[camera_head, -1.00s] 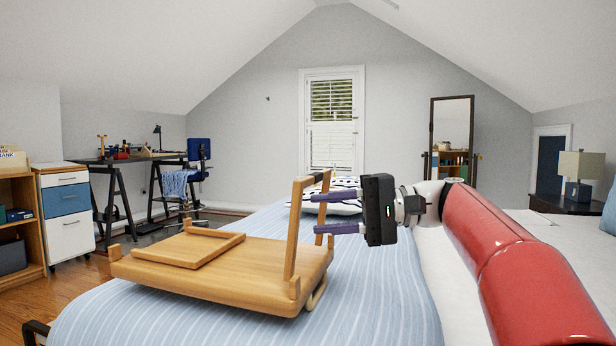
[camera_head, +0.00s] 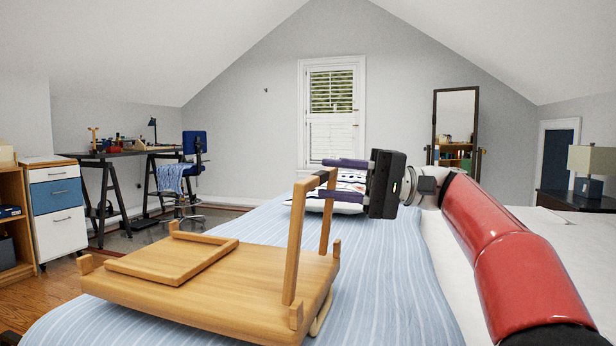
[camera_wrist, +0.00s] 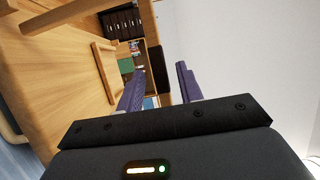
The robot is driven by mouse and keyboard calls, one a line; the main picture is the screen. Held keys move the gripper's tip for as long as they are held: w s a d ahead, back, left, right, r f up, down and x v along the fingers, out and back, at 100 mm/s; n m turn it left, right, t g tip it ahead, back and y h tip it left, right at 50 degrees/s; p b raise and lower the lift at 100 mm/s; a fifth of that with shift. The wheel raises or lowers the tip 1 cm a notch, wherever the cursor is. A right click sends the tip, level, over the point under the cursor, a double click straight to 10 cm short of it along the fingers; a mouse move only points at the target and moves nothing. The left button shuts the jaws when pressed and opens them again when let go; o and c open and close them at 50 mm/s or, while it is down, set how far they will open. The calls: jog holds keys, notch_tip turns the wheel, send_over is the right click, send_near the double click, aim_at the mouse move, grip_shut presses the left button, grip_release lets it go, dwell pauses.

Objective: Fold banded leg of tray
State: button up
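The wooden tray (camera_head: 215,295) lies on the bed with one leg frame (camera_head: 294,245) standing up at its right side. A dark band (camera_head: 322,175) wraps part of the leg's top bar; the band also shows in the wrist view (camera_wrist: 158,70). My gripper (camera_head: 323,178) is open, its purple fingers pointing left at the height of the top bar. In the wrist view the band appears between the two fingertips (camera_wrist: 161,69). I cannot tell whether either finger touches it. Another leg (camera_head: 175,262) lies flat on the tray's left part.
The tray rests on a striped blue bed cover (camera_head: 385,290). A patterned pillow (camera_head: 350,190) lies behind my gripper. A desk (camera_head: 115,156), chair (camera_head: 194,150) and drawer cabinet (camera_head: 58,210) stand far left. The air above the tray is clear.

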jog(key=a, duration=0.5)
jog(key=shift+r, duration=0.25)
jog(key=shift+c, duration=0.2)
grip_shut()
